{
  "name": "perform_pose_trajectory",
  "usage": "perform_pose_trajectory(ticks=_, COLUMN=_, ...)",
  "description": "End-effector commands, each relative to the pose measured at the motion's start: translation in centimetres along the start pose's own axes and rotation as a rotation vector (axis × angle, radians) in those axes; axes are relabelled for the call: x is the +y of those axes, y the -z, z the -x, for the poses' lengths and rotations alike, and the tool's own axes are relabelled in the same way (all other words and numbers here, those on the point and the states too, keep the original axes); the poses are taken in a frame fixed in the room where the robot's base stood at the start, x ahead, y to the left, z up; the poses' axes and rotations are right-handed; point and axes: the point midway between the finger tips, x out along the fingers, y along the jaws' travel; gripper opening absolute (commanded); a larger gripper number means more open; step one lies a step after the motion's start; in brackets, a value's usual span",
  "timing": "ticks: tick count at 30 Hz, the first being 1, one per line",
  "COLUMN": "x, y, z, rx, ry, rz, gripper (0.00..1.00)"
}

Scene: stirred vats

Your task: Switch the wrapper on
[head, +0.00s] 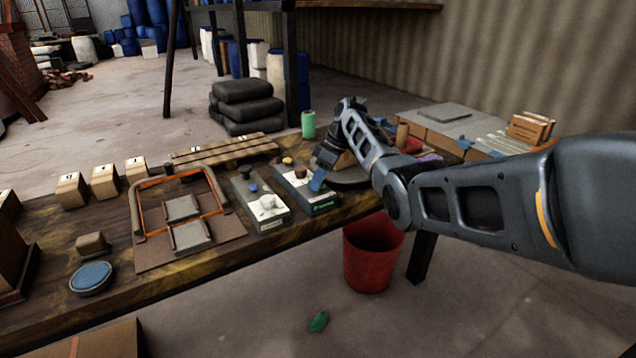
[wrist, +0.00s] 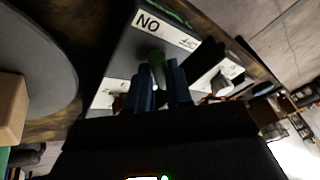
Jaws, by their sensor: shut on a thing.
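The grey control box (head: 306,192) with a pale front stands near the table's front edge. It carries a dark brown knob (head: 300,171) and a yellow button (head: 287,160). My gripper (head: 318,181) is at its right end, with blue fingers pointing down. The grey round turntable (head: 350,178) is just right of the box, and also in the wrist view (wrist: 38,62). A brown carton on it is partly hidden by my gripper.
A green roll (head: 308,124) stands behind. A red bin (head: 372,255) is on the floor below the table.

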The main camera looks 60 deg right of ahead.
Motion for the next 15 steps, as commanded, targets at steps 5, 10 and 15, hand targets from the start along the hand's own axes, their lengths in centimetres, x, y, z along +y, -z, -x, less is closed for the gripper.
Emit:
perform_pose_trajectory(ticks=5, x=-0.15, y=0.07, z=-0.10, rx=-0.002, ry=0.006, rz=0.005, gripper=0.00)
perform_pose_trajectory(ticks=10, x=-0.15, y=0.07, z=-0.10, rx=-0.002, ry=0.006, rz=0.005, gripper=0.00)
perform_pose_trajectory(ticks=15, x=-0.12, y=0.04, z=-0.08, rx=-0.002, ry=0.005, rz=0.004, gripper=0.34)
